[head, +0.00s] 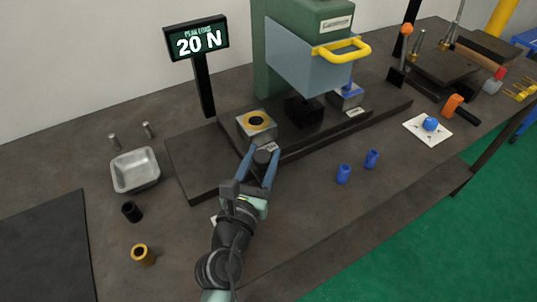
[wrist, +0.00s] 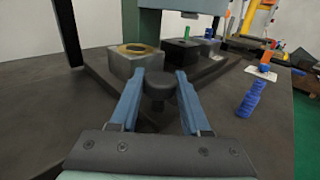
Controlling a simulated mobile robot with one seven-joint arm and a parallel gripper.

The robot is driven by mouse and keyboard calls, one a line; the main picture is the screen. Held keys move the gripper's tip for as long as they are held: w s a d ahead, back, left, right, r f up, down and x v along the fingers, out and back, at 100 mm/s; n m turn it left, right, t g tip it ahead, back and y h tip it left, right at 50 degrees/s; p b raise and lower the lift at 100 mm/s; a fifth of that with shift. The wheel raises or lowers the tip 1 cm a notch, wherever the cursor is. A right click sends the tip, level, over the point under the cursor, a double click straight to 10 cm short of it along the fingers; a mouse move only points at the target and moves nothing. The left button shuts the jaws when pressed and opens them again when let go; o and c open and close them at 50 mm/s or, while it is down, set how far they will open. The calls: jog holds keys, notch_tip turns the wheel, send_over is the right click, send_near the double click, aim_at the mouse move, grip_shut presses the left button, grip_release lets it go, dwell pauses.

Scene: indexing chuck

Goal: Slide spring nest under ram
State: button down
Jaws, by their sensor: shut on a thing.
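My gripper (head: 264,168) has its two blue fingers on either side of a round dark knob (wrist: 160,86), shut on it. The knob sits at the near side of a grey metal block with a yellow ring (head: 257,122) on top. That block also shows in the wrist view (wrist: 136,58), just beyond the knob. To its right on the dark base (head: 200,163) stand a black block (head: 304,112) and a grey block with a blue part (head: 347,96). The labels are too small to read, so I cannot tell which is the spring nest. The grey guard (head: 310,67) hides the ram.
The green press (head: 273,50) has a yellow handle (head: 342,50) on its guard. A display (head: 197,38) reads 20 N. A metal tray (head: 135,170), black sleeve (head: 131,211) and brass sleeve (head: 142,254) lie left.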

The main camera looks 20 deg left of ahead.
jog(key=s+a, duration=0.2)
jog(key=s, duration=0.1)
jog(key=s+a, duration=0.5)
jog(key=s, duration=0.1)
jog(key=shift+s+a, duration=0.15)
jog(key=shift+s+a+f, duration=0.1)
jog(key=shift+s+a, duration=0.05)
jog(key=shift+c, duration=2)
grip_release()
jog(key=shift+s, duration=0.1)
jog(key=s, duration=0.4)
jog(key=s+d+b, duration=0.1)
jog(key=s, duration=0.7)
jog(key=shift+s+d, duration=0.3)
jog(key=shift+s, duration=0.1)
